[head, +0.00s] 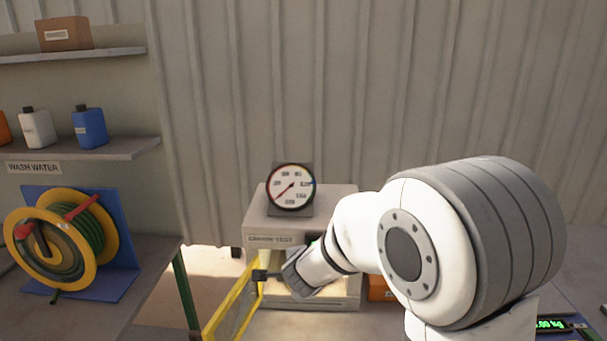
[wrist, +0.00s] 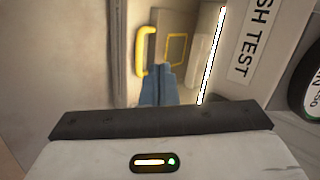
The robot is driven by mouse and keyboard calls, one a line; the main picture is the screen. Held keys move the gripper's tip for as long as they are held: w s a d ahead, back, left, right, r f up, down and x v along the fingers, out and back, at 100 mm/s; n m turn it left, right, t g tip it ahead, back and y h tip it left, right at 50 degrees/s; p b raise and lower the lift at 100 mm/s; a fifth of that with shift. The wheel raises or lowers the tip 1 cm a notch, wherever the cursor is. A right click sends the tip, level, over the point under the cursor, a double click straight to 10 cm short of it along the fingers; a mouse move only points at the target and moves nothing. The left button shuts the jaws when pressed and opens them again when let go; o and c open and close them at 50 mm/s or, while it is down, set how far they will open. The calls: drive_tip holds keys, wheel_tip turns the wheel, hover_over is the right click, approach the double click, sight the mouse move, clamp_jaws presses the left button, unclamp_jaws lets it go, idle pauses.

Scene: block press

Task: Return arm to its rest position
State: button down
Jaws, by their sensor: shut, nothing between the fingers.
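My arm, white and grey, reaches from the right side of the head view toward the press. My gripper (head: 265,275) is at the open front of the press, close to the top of the yellow-framed door. In the wrist view its blue-grey fingers (wrist: 157,88) are together with nothing between them. A yellow handle (wrist: 147,50) shows just beyond the fingertips; I cannot tell whether they touch it. The press (head: 255,222), a pale cabinet with a test label, stands by the wall, partly hidden by my arm. The yellow-framed door (head: 232,302) stands open toward the front left.
A round dial gauge (head: 290,187) stands on the press. A hose reel (head: 60,240) sits on the left bench, beneath shelves with bottles and a box (head: 65,34). An orange item (head: 380,289) is partly behind my arm. A green display (head: 550,325) shows at lower right.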

drive_tip(key=s+d+r+n+g+y, duration=0.1)
drive_tip(key=s+d+r+n, duration=0.25)
drive_tip(key=s+n, duration=0.2)
drive_tip(key=s+d+r+n+g+y, duration=0.1)
drive_tip(key=s+d+r+n+g, duration=0.1)
drive_tip(key=s+d+r+n, duration=0.3)
drive_tip(key=s+d+n+g+h, duration=0.1)
drive_tip(key=s+d, duration=0.3)
drive_tip(key=s, duration=0.4)
drive_tip(key=s+d+n+g+h, duration=0.2)
drive_tip(key=s+d+n, duration=0.2)
drive_tip(key=s, duration=0.5)
drive_tip(key=shift+s+d+f, duration=0.15)
drive_tip(key=shift+d+f, duration=0.15)
drive_tip(key=shift+f, duration=0.1)
